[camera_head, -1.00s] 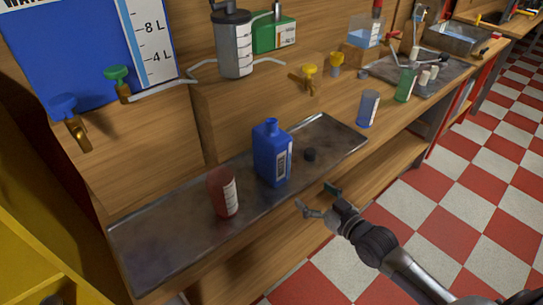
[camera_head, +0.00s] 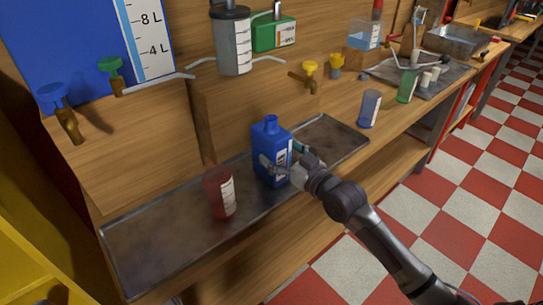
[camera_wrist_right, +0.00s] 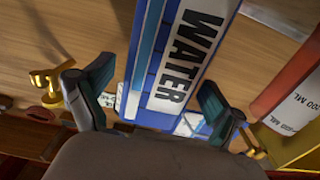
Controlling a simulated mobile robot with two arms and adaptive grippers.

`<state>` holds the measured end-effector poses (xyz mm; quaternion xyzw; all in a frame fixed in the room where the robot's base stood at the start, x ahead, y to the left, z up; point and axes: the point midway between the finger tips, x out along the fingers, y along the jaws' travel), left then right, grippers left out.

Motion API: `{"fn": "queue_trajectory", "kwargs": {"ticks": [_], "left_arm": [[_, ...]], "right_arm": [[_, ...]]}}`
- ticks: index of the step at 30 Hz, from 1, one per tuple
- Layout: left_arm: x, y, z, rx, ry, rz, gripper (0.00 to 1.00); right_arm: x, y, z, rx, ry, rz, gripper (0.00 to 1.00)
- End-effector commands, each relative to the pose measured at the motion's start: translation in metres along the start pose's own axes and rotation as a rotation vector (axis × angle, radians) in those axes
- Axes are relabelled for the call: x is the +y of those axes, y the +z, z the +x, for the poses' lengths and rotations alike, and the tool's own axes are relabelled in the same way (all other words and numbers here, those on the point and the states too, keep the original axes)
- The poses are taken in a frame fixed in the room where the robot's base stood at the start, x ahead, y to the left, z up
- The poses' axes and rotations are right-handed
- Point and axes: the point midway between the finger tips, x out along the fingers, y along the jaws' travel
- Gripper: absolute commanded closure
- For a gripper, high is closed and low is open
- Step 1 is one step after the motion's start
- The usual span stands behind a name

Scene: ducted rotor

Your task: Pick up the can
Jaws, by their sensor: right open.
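The can is a blue container (camera_head: 270,150) with a narrow neck and a white label, upright on the metal tray. In the right wrist view the blue can (camera_wrist_right: 180,60) shows its label reading "WATER". My right gripper (camera_head: 283,165) is open at the can's front right side. In the right wrist view its fingers (camera_wrist_right: 158,100) stand on either side of the can, with gaps on both sides. I cannot tell whether a finger touches it. My left gripper is not in view.
A red beaker (camera_head: 219,192) stands on the metal tray (camera_head: 150,245) left of the can; it also shows in the right wrist view (camera_wrist_right: 290,85). A blue beaker (camera_head: 369,108) and a green one (camera_head: 406,85) stand farther right. Taps hang above the tray.

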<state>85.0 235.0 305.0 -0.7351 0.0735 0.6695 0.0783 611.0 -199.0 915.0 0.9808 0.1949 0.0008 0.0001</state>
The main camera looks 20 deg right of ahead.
Motion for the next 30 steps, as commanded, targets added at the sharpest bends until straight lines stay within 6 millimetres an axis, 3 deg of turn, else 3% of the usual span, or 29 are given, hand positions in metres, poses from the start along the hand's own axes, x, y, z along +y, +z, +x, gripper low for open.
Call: {"fn": "queue_trajectory", "kwargs": {"ticks": [6, 15, 30], "left_arm": [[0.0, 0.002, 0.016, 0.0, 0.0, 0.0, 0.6], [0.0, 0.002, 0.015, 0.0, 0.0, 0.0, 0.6], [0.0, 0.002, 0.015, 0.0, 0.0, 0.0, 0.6]], "right_arm": [[0.001, 0.0, 0.03, 0.001, -0.001, 0.001, 0.06], [0.001, -0.002, 0.034, -0.001, -0.001, 0.0, 0.08], [0.001, -0.002, 0.033, 0.0, 0.0, 0.0, 0.91]]}}
